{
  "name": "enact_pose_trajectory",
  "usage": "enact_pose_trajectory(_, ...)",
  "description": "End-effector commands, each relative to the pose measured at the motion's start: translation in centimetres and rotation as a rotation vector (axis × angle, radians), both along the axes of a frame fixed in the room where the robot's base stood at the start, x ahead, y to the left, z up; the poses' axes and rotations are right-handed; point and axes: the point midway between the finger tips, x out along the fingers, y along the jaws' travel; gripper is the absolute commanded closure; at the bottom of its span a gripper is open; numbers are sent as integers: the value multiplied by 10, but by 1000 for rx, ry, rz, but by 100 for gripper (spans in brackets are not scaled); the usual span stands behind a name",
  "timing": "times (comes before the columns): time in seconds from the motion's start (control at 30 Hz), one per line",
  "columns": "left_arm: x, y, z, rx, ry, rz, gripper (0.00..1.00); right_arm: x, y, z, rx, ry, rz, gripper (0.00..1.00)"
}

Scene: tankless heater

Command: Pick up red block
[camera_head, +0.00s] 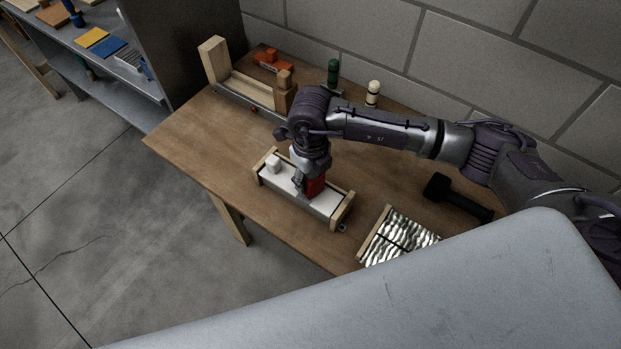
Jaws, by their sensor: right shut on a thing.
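The red block (316,187) is in the white tray-like box with wooden ends (268,181), toward its right half. My right gripper (306,188) points down into the box and is shut on the red block. The gripper and wrist hide part of the block, and I cannot tell whether it touches the box floor. A small white block (273,164) stands at the left end of the same box. My left gripper is not in view.
The box stands on a wooden table (200,135) by a block wall. A wooden frame (216,62), an orange object (272,60), green (333,72) and cream (373,92) pegs stand behind. A black hammer-like tool (455,195) and a ridged silvery panel (400,238) lie right.

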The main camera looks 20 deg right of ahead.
Motion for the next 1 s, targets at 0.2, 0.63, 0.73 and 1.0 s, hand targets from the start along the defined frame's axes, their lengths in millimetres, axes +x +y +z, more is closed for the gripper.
enact_pose_trajectory(0.2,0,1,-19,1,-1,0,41,-6,-5,33,0,-4,1,97)
enact_pose_trajectory(0.63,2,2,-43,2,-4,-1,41,-87,-46,88,0,-4,1,97)
enact_pose_trajectory(0.73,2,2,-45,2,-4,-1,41,-96,-51,95,0,-3,1,97)
enact_pose_trajectory(1.0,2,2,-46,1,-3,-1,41,-104,-54,101,0,-1,0,97)
